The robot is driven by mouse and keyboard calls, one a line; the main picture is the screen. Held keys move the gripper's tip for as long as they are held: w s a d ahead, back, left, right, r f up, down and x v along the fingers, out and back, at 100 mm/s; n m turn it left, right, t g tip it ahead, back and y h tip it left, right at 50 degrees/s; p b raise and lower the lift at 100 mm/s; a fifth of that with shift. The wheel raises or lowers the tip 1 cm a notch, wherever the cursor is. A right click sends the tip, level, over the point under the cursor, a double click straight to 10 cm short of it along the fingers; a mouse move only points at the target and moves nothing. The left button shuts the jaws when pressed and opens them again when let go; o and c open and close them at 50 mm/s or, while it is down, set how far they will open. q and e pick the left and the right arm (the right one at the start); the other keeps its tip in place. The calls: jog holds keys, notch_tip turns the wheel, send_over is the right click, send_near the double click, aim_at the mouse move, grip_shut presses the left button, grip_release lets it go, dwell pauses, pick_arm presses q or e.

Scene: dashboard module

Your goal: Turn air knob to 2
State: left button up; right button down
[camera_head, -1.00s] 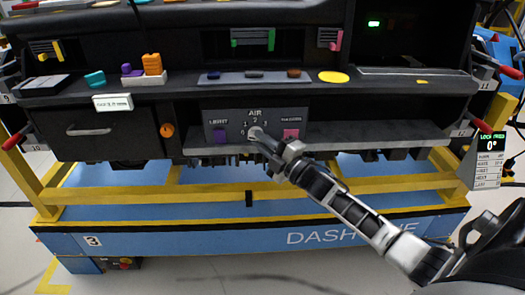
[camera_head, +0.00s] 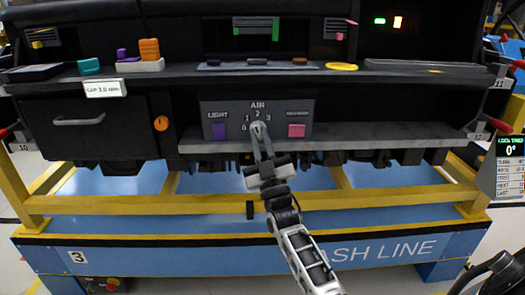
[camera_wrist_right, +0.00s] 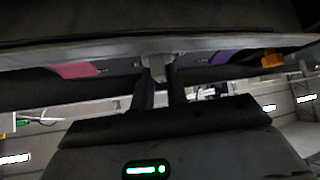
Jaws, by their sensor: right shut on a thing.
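The air knob (camera_head: 258,126) is a small grey knob in the middle of the dark control panel (camera_head: 228,108). The label AIR and the numbers 0, 1, 2 and 3 show around it, with 2 straight above. My right gripper (camera_head: 262,142) reaches up from below and is shut on the knob, hiding part of it. In the right wrist view the two fingers (camera_wrist_right: 159,88) hold the grey knob (camera_wrist_right: 156,65) between them. Where the knob's pointer stands cannot be told. My left gripper is not in view.
A purple LIGHT button (camera_head: 219,131) is left of the knob and a pink button (camera_head: 296,130) is right of it. A grey ledge (camera_head: 370,134) runs beside the panel. An orange knob (camera_head: 161,123) sits further left. Yellow rails (camera_head: 350,201) cross below.

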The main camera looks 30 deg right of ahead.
jog(key=m+h, duration=0.2)
jog(key=m+g+h+b, duration=0.1)
jog(key=m+h, duration=0.1)
jog(key=m, duration=0.1)
jog(key=shift+w+a+f+h, duration=0.1)
jog(key=shift+a+f+h, duration=0.1)
jog(key=shift+h, duration=0.1)
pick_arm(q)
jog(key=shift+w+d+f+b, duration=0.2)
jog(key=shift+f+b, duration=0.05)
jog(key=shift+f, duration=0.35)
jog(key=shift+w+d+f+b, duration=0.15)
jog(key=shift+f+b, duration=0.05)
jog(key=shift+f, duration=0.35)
pick_arm(e)
jog(key=shift+m+g+h, duration=0.7)
jog(key=shift+m+h, duration=0.8)
jog(key=shift+m, duration=0.1)
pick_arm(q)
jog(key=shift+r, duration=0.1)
pick_arm(e)
jog(key=shift+w+r, duration=0.1)
jog(key=shift+m, duration=0.3)
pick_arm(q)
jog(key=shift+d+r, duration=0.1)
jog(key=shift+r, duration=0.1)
